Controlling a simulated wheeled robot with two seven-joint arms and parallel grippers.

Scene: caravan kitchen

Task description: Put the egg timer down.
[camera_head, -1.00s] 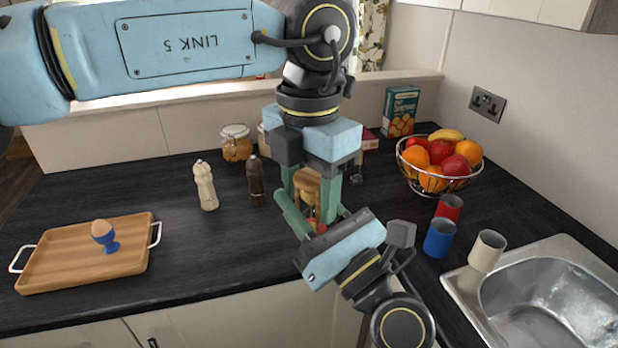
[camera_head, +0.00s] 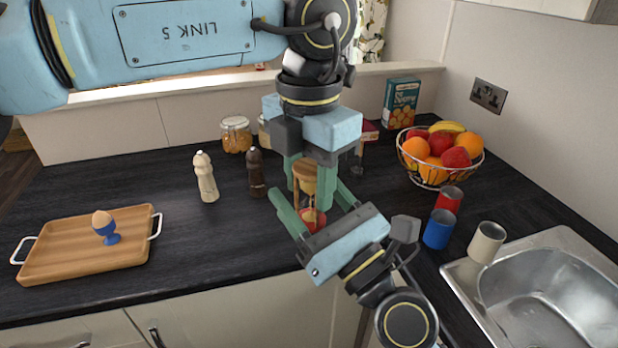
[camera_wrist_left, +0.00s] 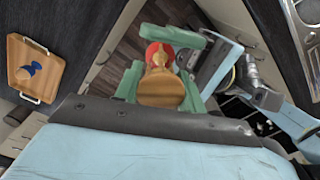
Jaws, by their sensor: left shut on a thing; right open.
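The egg timer (camera_head: 305,174) is an hourglass with wooden ends and red in its lower part. My left gripper (camera_head: 308,182) is shut on it from above and holds it upright; the timer also shows between its green fingers in the left wrist view (camera_wrist_left: 160,92). My right gripper (camera_head: 311,195) is open, its two fingers on either side of the timer's lower part, apart from it as far as I can see. The timer's underside and any gap to the counter are hidden.
The dark counter (camera_head: 180,245) is clear left of my grippers. A tray (camera_head: 60,262) with an egg cup (camera_head: 107,232) lies at left. Two mills (camera_head: 206,178) and a jar (camera_head: 236,135) stand behind. A fruit basket (camera_head: 432,180), several cups (camera_head: 438,230) and the sink (camera_head: 545,290) are at right.

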